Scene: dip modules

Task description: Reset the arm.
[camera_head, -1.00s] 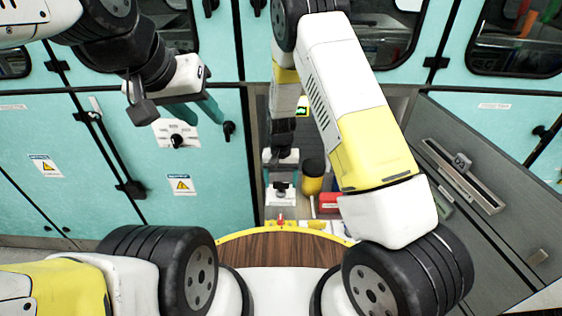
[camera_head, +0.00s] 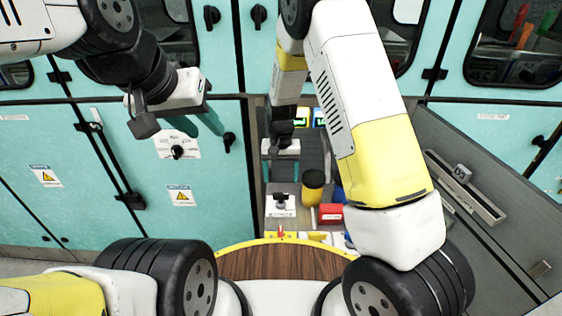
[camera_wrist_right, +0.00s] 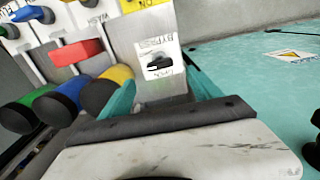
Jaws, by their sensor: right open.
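My right gripper (camera_head: 282,150) is in the recess between the cabinets in the head view. In the right wrist view its teal fingers (camera_wrist_right: 162,98) are apart with nothing between them. Beyond them is a black rotary switch (camera_wrist_right: 160,63) on a white label marked "BYP…", the rest hidden. The switch also shows in the head view (camera_head: 281,200), below the gripper and apart from it. My left gripper (camera_head: 196,122) hangs before the teal cabinet door at the left, its two teal fingers apart and empty.
A round wooden top (camera_head: 280,262) lies in front. Teal cabinet doors (camera_head: 80,150) close in the left; a grey panel (camera_head: 470,180) slants along the right.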

